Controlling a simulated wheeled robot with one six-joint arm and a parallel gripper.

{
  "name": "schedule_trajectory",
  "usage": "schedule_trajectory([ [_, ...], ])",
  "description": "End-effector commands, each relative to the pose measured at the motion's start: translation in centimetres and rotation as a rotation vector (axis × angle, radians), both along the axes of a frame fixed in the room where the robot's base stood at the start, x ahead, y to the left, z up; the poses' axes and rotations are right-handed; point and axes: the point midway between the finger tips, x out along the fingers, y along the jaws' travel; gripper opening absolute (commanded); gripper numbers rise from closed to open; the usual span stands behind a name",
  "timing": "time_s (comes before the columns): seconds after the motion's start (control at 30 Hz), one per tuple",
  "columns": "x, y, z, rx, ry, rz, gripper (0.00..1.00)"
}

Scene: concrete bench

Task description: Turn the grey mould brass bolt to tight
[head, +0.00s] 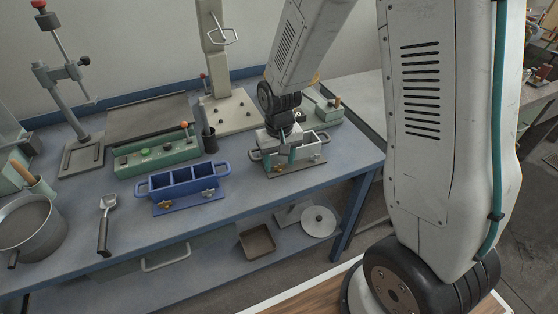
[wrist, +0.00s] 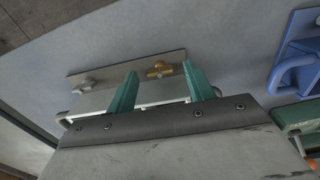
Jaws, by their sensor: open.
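The grey mould (head: 321,139) stands at the bench's front right, with a flat plate (head: 296,170) along its front. A brass bolt (wrist: 160,70) with a winged head sits on that plate. A silver winged bolt (wrist: 86,85) sits beside it, to the left in the wrist view. My gripper (head: 280,159) is over the mould, its teal fingers pointing down and apart. In the wrist view my gripper (wrist: 160,69) has one finger on each side of the brass bolt, with visible gaps. Contact cannot be told. My gripper hides part of the mould.
A blue mould (head: 180,176) with its own winged bolts stands to the left. Behind are a green control box (head: 157,157), a dark cup (head: 209,140) and a press stand (head: 235,112). A scoop (head: 105,222) and a pot (head: 30,222) lie further left.

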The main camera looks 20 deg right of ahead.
Motion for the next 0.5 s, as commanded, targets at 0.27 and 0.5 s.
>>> schedule_trajectory([
  [0.27,0.01,-0.01,-0.43,0.000,-0.001,0.000,0.53],
  [0.5,0.01,-0.01,-0.41,0.000,-0.001,0.000,0.08],
])
